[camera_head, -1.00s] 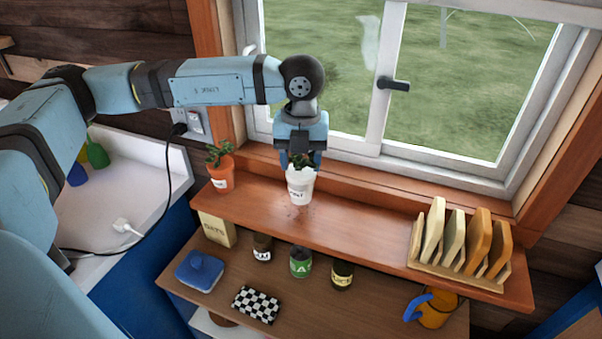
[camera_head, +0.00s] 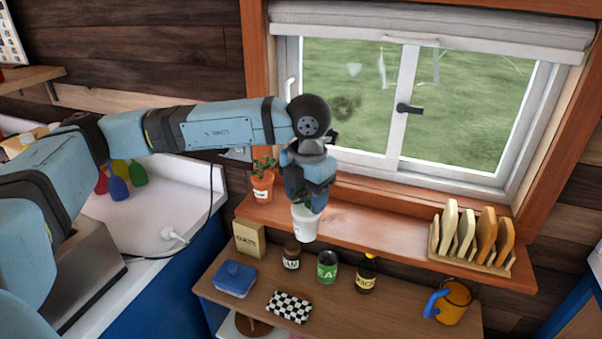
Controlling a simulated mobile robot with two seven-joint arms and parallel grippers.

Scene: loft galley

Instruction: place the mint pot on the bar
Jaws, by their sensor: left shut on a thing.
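The mint pot is a white pot (camera_head: 305,222) with green leaves at its top and partly visible lettering. My left gripper (camera_head: 308,197) is shut on it from above and hides much of the plant. The pot hangs slightly tilted at the front edge of the wooden window shelf (camera_head: 370,226), overlapping it in the picture. It looks held up, apart from the lower shelf. I cannot tell which surface is the bar. My right gripper is not in view.
An orange plant pot (camera_head: 262,188) stands left on the window shelf, and a rack of boards (camera_head: 470,240) stands right.

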